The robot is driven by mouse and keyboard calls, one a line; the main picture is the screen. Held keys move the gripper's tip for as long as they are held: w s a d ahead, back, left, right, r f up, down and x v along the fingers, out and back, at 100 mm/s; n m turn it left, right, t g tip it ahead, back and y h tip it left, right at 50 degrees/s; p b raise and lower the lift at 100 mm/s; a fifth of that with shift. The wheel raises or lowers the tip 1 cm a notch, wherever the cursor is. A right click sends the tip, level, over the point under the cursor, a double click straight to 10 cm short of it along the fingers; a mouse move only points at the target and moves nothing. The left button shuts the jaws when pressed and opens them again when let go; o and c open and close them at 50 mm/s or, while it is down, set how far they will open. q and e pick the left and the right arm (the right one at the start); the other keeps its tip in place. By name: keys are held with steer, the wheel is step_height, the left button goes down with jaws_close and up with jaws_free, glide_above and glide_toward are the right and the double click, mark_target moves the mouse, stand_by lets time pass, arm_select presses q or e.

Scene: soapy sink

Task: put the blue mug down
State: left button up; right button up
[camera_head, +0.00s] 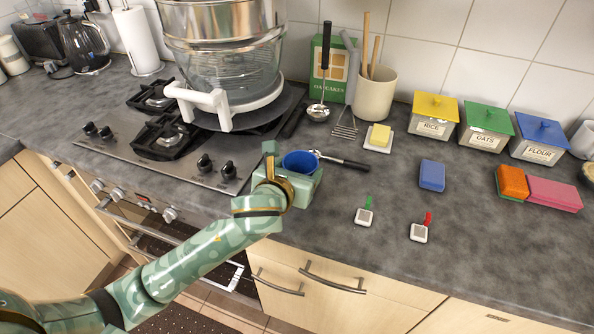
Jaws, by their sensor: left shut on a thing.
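The blue mug (299,161) is at the front of the grey worktop, just right of the hob. Its round opening faces up and it looks upright. My left gripper (296,180) is shut on the blue mug, with the green fingers around its sides. The gripper hides most of the mug's body and its base, so I cannot tell whether the mug touches the worktop. My right gripper is not in view.
A black-handled utensil (345,162) lies just right of the mug. The hob (160,150) carries a big glass steamer (228,70). Worktop between the brushes and mug is clear.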

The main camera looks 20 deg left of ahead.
arm_select(q)
steer(key=o, duration=1.2)
steer(key=p+v, duration=0.3)
steer(key=v, duration=0.9)
steer(key=shift+p, duration=0.3)
